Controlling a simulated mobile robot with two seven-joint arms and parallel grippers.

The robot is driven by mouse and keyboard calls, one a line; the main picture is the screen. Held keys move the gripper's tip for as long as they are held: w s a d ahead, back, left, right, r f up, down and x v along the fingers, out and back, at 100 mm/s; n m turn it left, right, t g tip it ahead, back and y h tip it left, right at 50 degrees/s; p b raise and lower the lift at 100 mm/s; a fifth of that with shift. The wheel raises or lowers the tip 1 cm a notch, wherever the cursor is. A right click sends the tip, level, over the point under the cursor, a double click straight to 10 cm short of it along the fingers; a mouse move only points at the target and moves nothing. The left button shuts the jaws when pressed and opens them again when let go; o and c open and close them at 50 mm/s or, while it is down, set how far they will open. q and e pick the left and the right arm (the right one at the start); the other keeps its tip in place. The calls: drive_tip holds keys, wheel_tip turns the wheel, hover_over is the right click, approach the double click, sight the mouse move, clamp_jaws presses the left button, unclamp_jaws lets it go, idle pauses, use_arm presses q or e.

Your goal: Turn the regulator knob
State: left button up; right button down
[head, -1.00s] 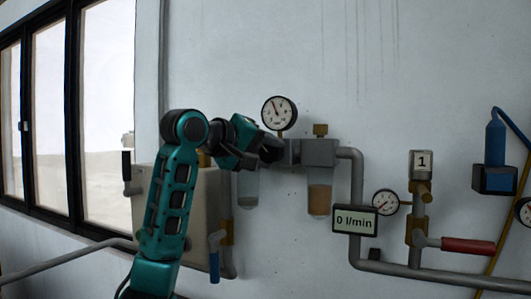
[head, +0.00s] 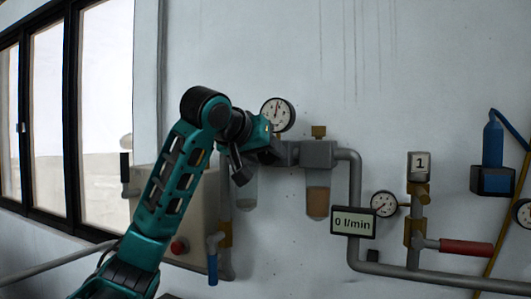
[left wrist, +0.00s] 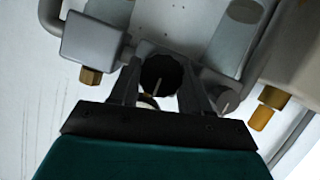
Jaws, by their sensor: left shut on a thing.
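My left gripper (head: 266,154) is at the regulator, just below the round pressure gauge (head: 278,115) on the wall. In the left wrist view the dark, ridged regulator knob (left wrist: 162,74) sits between the two fingers of my left gripper (left wrist: 165,82), which is shut on it. In the head view the gripper hides the knob. The needle of the pressure gauge points about straight up. My right gripper is in neither view.
A filter with an amber bowl (head: 318,203) stands right of the gripper, with a clear bowl (head: 246,190) below it. A display (head: 353,222) reads 0 l/min. A red-handled valve (head: 466,247) and a blue-handled valve (head: 212,262) sit lower down.

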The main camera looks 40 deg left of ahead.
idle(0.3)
use_arm(q)
drive_tip(key=o, duration=1)
drive_tip(key=shift+o, duration=0.2)
drive_tip(key=v, duration=1.2)
drive_tip(key=shift+s+d+r, duration=0.2)
drive_tip(key=shift+s, duration=0.15)
